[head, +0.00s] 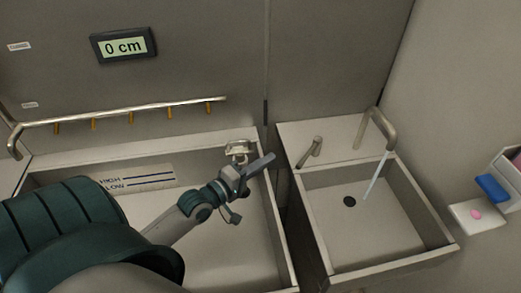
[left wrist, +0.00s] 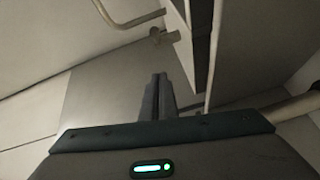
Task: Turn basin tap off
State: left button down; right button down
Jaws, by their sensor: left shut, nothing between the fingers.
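The basin (head: 436,247) stands at the right, with a dark round drain in its floor. Its curved metal spout (head: 382,126) rises from the back ledge, and a thin stream of water (head: 376,174) runs from it into the basin. A short tilted metal lever (head: 311,151) stands on the ledge to the left of the spout. My left gripper (head: 268,160) is shut and empty, over the right side of the neighbouring trough, left of the lever and apart from it. Its closed fingers (left wrist: 158,84) also show in the left wrist view. My right gripper is out of view.
A wide trough (head: 282,249) lies left of the basin, with a HIGH/LOW label inside. Above it runs a pipe (head: 140,111) with several brass nozzles. A display (head: 123,45) reads 0 cm.

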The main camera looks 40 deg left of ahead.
pick_arm(q)
jog(key=w+d+f+p, duration=0.1)
jog(key=w+d+p, duration=0.2)
jog(key=w+d, duration=0.2)
jog(key=shift+w+p, duration=0.35)
jog(key=shift+w, duration=0.4)
jog(key=shift+d, duration=0.1)
